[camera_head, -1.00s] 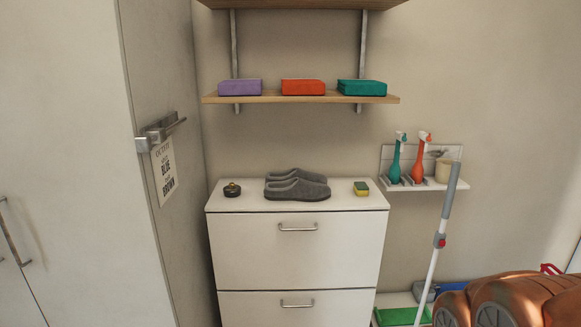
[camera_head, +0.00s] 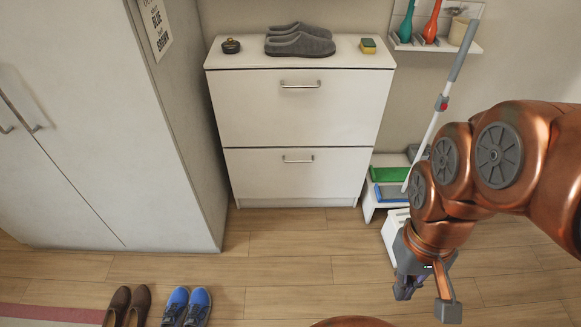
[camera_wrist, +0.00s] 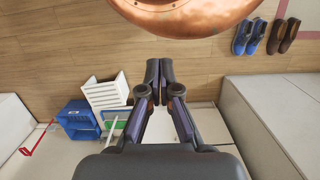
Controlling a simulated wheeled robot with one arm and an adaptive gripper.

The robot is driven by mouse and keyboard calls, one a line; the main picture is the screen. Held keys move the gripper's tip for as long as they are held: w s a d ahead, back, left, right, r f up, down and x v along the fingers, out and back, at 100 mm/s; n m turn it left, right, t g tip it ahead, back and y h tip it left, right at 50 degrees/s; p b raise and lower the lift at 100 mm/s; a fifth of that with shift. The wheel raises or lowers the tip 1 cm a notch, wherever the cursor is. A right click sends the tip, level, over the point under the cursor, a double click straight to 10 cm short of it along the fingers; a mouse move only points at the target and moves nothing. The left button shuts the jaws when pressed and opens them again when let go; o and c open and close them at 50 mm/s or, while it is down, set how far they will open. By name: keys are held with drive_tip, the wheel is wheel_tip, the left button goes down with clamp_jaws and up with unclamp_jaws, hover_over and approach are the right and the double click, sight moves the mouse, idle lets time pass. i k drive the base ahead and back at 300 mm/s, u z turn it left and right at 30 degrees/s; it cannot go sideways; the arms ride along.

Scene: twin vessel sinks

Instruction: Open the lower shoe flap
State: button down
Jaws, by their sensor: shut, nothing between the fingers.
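The shoe cabinet (camera_head: 213,130) stands against the wall, white, with two stacked flaps. The lower shoe flap (camera_head: 295,180) looks closed, flush with the front, and has a horizontal bar handle (camera_head: 298,160) near its top edge. The upper flap (camera_head: 298,115) is also closed, with its own handle (camera_head: 300,85). My gripper (camera_head: 404,291) hangs low at the right, in front of and to the right of the cabinet, well apart from the handle. In the wrist view my gripper (camera_wrist: 160,68) has its fingers together with nothing between them.
Brown shoes (camera_head: 127,306) and blue shoes (camera_head: 186,306) lie on the floor at lower left. A tall wardrobe (camera_head: 110,130) stands left of the cabinet. A low shelf (camera_head: 369,205) and a leaning mop (camera_head: 437,115) are on its right. Floor before the cabinet is clear.

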sight(289, 172)
drive_tip(key=k, duration=0.6)
drive_tip(key=u, duration=0.85)
drive_tip(key=i, duration=1.05)
drive_tip(key=z, duration=0.05)
